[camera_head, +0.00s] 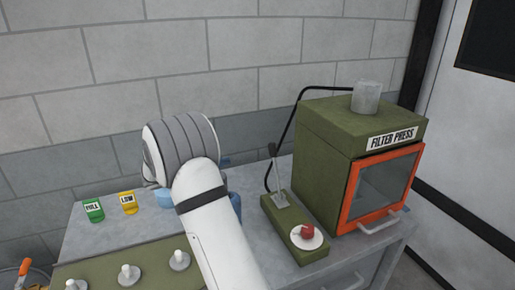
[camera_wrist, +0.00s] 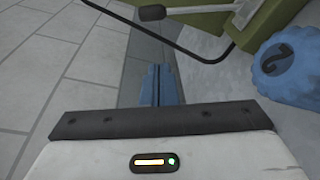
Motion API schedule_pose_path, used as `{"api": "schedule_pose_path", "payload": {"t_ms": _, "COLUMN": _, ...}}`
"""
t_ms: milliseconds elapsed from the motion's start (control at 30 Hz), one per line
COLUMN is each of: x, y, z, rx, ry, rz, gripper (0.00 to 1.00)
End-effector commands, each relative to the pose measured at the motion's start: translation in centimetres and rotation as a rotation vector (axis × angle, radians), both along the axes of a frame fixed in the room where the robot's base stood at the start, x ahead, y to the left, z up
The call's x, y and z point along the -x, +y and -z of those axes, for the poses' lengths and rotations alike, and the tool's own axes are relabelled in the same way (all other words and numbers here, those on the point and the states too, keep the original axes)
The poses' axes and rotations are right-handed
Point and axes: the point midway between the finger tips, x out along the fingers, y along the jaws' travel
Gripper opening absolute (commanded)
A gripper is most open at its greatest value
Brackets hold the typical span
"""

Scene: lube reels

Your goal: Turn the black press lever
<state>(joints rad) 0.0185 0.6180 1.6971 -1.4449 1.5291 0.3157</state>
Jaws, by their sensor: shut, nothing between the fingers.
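The press lever is a thin metal rod (camera_head: 278,176) with a black knob (camera_head: 272,150). It stands up from a green control box (camera_head: 286,222) beside the filter press. In the wrist view the black knob (camera_wrist: 152,13) is at the top edge, with its rod running right. My gripper (camera_wrist: 158,85) shows as two blue fingers shut together, with nothing between them. The fingertips point toward the knob and are apart from it in the picture. In the head view my white arm hides most of the gripper.
The green filter press (camera_head: 325,150) with an orange-framed door (camera_head: 382,185) stands right of the lever. A red button (camera_head: 307,231) is on the box's front end. A black cable (camera_wrist: 185,42) and a blue cap marked 2 (camera_wrist: 290,68) lie near the fingers.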

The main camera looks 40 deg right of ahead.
Motion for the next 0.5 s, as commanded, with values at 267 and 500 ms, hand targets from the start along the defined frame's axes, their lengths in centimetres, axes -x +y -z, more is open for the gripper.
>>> {"api": "schedule_pose_path", "payload": {"t_ms": 267, "x": -0.8, "y": -2.1, "z": 0.0, "rx": 0.042, "ry": 0.004, "rz": -0.012, "gripper": 0.0}}
{"api": "schedule_pose_path", "payload": {"t_ms": 500, "x": -0.4, "y": -7.1, "z": 0.2, "rx": 0.039, "ry": 0.005, "rz": -0.01, "gripper": 0.0}}
